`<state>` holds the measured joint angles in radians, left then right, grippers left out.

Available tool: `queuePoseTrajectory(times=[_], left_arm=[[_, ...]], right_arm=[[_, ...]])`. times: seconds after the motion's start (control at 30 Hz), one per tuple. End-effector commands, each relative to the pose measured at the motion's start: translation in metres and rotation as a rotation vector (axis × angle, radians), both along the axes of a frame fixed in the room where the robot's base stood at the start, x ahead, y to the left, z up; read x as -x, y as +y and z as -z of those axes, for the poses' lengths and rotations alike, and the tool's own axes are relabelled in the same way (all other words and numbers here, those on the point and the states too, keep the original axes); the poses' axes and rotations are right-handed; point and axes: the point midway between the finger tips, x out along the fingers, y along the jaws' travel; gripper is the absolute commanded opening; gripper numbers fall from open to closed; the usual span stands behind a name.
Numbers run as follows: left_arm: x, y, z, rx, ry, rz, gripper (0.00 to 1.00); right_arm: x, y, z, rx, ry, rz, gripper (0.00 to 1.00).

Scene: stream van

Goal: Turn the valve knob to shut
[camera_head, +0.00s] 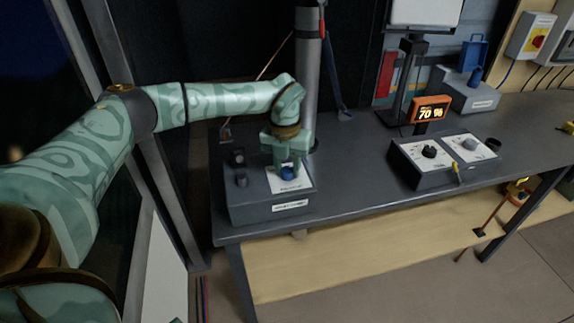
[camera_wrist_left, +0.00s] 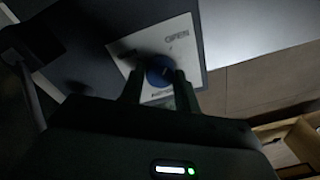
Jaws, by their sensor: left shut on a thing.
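The blue valve knob (camera_head: 288,173) sits on a white label plate on top of a dark grey control box (camera_head: 250,208) at the table's left end. My left gripper (camera_head: 287,168) reaches down over it from above, shut on the knob. In the left wrist view the round blue knob (camera_wrist_left: 160,70) sits between the two fingertips (camera_wrist_left: 160,82), with the word OPEN on the plate (camera_wrist_left: 188,50) beyond it. The knob's pointer is too small and dark to read. My right gripper is not in view.
Two dark knobs (camera_head: 240,170) stand on the same box, left of the gripper. A grey post (camera_head: 308,80) rises close behind it. A second control box (camera_head: 445,162) and an orange display reading 70 % (camera_head: 431,109) stand to the right. The tabletop between the boxes is clear.

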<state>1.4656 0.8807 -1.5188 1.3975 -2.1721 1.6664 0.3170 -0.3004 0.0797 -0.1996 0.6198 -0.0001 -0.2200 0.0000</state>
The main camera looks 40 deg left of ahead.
Motion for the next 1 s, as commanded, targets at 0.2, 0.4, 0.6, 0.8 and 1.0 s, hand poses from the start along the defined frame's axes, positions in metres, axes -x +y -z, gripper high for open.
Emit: queuePoseTrajectory(times=[0.2, 0.4, 0.6, 0.8, 1.0], left_arm=[[0.001, -0.001, -0.006, 0.002, -0.002, -0.104, 0.09], [0.001, -0.001, -0.008, 0.000, -0.002, -0.269, 0.09], [0.001, -0.001, -0.007, 0.002, -0.001, -0.460, 0.09], [0.001, -0.002, -0.007, 0.000, -0.002, -0.651, 0.09], [0.000, -0.002, -0.006, 0.001, -0.002, -0.841, 0.09]], right_arm=[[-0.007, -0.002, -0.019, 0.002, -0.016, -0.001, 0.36], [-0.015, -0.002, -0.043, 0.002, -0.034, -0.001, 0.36], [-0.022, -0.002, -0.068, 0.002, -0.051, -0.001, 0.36], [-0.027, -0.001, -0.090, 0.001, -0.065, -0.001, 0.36], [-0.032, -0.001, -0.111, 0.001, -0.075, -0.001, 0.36]])
